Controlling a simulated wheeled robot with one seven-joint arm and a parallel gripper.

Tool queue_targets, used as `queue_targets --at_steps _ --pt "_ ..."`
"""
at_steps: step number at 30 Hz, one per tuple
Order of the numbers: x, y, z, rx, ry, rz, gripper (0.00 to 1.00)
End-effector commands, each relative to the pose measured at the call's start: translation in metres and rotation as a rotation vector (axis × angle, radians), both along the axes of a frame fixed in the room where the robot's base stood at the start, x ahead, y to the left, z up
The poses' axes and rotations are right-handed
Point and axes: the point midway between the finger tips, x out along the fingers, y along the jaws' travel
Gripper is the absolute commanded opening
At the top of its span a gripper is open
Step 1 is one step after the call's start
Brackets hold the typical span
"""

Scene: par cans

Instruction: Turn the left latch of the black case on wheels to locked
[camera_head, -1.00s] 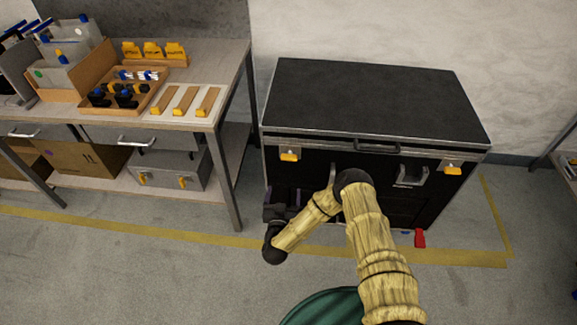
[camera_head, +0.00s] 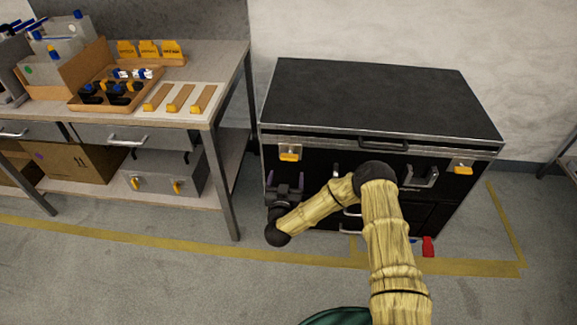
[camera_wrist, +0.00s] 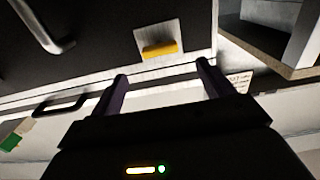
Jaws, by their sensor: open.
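The black case on wheels (camera_head: 380,95) stands against the wall. Its left latch (camera_head: 289,150) is a pale metal plate with a yellow handle near the upper left of the front; it also shows in the wrist view (camera_wrist: 158,48). The yellow handle lies roughly crosswise. The right latch (camera_head: 463,168) has a similar yellow handle. My gripper (camera_head: 285,188) is just below the left latch in the head view. In the wrist view, my open gripper (camera_wrist: 161,70) has two dark fingers spread to either side of the latch's position, with nothing between them. I see no contact with the handle.
A workbench (camera_head: 228,75) with a tray (camera_head: 110,95) and wooden strips stands close to the left of the case. A grey box (camera_head: 165,175) sits on its lower shelf. Metal handles (camera_head: 420,175) stick out from the case front.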

Motion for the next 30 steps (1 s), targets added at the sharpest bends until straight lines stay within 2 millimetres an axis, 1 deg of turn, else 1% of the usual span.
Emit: queue_targets --at_steps 1,6,9,13,18,25,26,30 --pt "0.011 -0.002 -0.004 0.002 -0.004 -0.005 0.80" --pt "0.040 -0.002 -0.005 0.002 -0.003 -0.004 0.80" --pt "0.057 -0.004 -0.004 0.002 -0.003 -0.004 0.80" --pt "0.075 -0.003 -0.003 0.001 -0.002 -0.002 0.80" --pt "0.085 -0.003 -0.001 -0.001 -0.001 -0.001 0.80" --pt "0.085 -0.003 0.000 -0.001 0.000 -0.001 0.80" --pt "0.085 -0.003 0.000 -0.001 0.000 -0.001 0.78" --pt "0.085 -0.003 0.000 0.000 0.000 0.000 0.51"
